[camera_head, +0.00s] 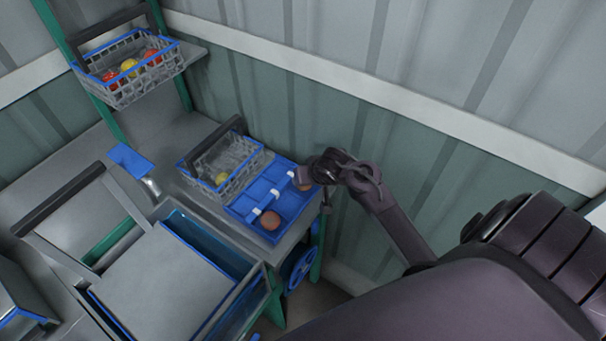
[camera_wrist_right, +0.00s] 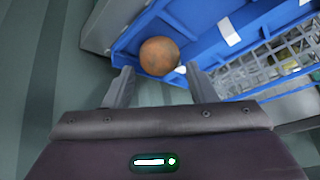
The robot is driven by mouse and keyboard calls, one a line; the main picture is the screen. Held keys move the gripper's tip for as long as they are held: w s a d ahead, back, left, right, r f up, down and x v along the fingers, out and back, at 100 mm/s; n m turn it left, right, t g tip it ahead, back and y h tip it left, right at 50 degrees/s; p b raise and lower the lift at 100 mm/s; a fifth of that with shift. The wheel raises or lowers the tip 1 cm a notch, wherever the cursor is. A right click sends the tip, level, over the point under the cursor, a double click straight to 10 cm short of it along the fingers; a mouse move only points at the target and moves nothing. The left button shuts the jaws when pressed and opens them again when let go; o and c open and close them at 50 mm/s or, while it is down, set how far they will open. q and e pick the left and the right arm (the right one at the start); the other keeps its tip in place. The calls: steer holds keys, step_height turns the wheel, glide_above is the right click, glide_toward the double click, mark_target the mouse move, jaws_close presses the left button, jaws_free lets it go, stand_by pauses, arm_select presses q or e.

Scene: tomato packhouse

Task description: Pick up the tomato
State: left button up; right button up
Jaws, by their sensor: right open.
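A brownish-orange tomato (camera_wrist_right: 158,56) lies in the blue tray (camera_wrist_right: 205,20) in the right wrist view. My right gripper (camera_wrist_right: 160,80) is open, its two fingers at either side of and short of the tomato, with no visible grip on it. In the head view my right gripper (camera_head: 308,176) is over the right end of the blue tray (camera_head: 288,222) and partly covers a tomato (camera_head: 305,187) there. A second, reddish-brown tomato (camera_head: 270,220) lies at the tray's near end. My left gripper is out of view.
A wire basket (camera_head: 221,164) holding a yellow fruit stands left of the tray. Another wire basket (camera_head: 125,68) with red and yellow fruit sits on the upper shelf. A corrugated wall (camera_head: 330,110) rises close behind the tray.

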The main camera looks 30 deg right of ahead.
steer(key=shift+x, duration=1.75)
steer(key=shift+s, duration=0.15)
steer(key=c, duration=0.4)
steer(key=shift+o, duration=0.2)
steer(key=shift+r, duration=0.1)
